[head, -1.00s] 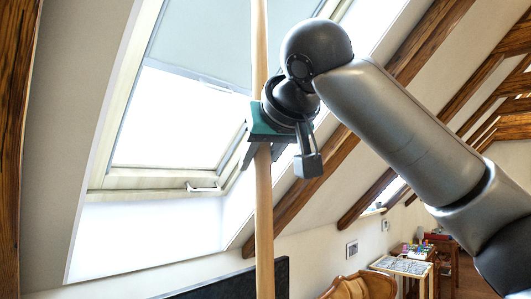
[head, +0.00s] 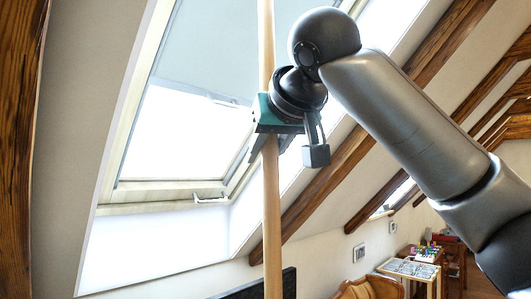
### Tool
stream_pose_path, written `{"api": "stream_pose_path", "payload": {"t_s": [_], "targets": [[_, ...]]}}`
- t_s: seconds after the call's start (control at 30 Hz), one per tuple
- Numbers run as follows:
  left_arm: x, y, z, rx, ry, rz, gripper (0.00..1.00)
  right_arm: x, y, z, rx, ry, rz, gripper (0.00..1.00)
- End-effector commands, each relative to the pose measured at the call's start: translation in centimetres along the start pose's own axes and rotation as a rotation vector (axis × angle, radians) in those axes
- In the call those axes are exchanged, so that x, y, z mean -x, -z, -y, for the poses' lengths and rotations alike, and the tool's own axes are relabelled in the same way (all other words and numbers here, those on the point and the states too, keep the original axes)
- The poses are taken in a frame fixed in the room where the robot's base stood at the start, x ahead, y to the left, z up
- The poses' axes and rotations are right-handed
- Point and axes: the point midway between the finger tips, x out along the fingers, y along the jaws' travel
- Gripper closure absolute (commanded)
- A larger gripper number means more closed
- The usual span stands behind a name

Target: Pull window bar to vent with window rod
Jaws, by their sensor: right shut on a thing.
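The window rod (head: 271,215) is a long pale wooden pole, standing nearly upright in front of the window. Both of its ends run out of the picture. My right gripper (head: 268,140) is shut around the rod, above the middle of the picture. The roof window (head: 160,190) is slanted, with a pale frame and a grey-blue blind over its upper part. A small light handle (head: 211,200) sits at its lower edge, left of the rod. The window's top is out of view, and I cannot make out the window bar. My left gripper is not in view.
Dark wooden beams (head: 330,178) slope across the ceiling on the right. Below are a dark panel (head: 289,283), a brown leather chair (head: 367,288) and a small table with a patterned top (head: 409,269).

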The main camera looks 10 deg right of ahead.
Motion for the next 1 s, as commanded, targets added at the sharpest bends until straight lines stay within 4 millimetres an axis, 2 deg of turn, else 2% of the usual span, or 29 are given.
{"api": "stream_pose_path", "payload": {"t_s": [0.03,0.87,1.0], "targets": [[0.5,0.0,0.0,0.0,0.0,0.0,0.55,0.3,0.6,0.0,-0.001,0.001,-0.003,1.0],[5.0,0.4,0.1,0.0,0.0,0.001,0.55,2.2,5.2,0.0,0.0,0.001,-0.003,1.0],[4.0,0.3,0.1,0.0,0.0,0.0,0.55,2.8,4.4,-0.5,-0.001,0.0,-0.004,1.0]]}}
